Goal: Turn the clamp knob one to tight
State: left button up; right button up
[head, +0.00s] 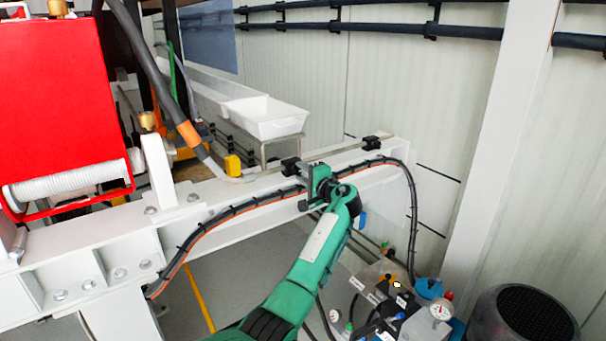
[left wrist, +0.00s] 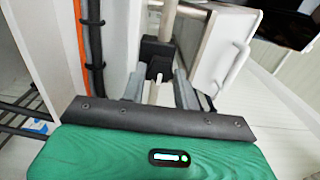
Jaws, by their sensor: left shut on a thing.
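A black clamp (head: 291,166) sits on the rail along the white beam, just behind my left gripper (head: 311,188). A second black clamp (head: 371,142) sits further right on the same rail. In the left wrist view, the near clamp (left wrist: 156,50) is a black block right in front of my left gripper (left wrist: 160,84). The grey fingers stand on either side of a narrow pale piece below the block, which I take to be the clamp knob (left wrist: 154,91). The left gripper is shut on it; the knob's turn angle cannot be read. My right gripper is not in view.
The white beam (head: 240,232) carries a black and orange cable (head: 235,210) close to the gripper. A red machine (head: 55,95) stands left, white trays (head: 265,117) behind. A gauge and valve unit (head: 405,310) stands lower right.

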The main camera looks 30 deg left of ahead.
pick_arm(q)
jog(key=o, duration=1)
jog(key=shift+d, duration=0.25)
jog(key=b+v, duration=0.1)
jog(key=v, duration=1.2)
jog(key=shift+d+b, duration=0.15)
jog(key=shift+b, duration=0.25)
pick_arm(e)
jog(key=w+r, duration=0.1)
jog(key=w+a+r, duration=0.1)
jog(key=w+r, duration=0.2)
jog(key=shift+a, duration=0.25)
